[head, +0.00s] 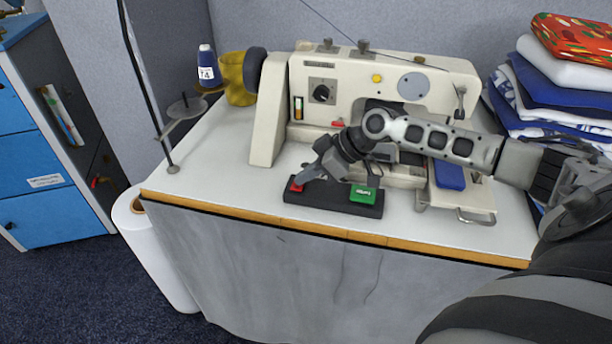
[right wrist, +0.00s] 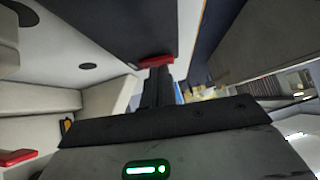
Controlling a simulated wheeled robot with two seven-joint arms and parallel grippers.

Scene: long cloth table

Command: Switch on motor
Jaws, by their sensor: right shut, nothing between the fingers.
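A black switch box (head: 326,203) lies on the white table in front of the sewing machine (head: 345,80). It has a red button (head: 295,187) at its left end and a green button (head: 363,194) at its right. My right gripper (head: 302,180) is shut and empty, its tips at the red button. In the right wrist view the closed fingers (right wrist: 158,78) point at the red button (right wrist: 155,61) on the dark box (right wrist: 110,25). I cannot tell whether they touch it. My left gripper is not in view.
My right forearm crosses in front of the machine from the right. Folded cloths (head: 545,100) are stacked at the right. The table's wooden front edge (head: 335,233) is close by.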

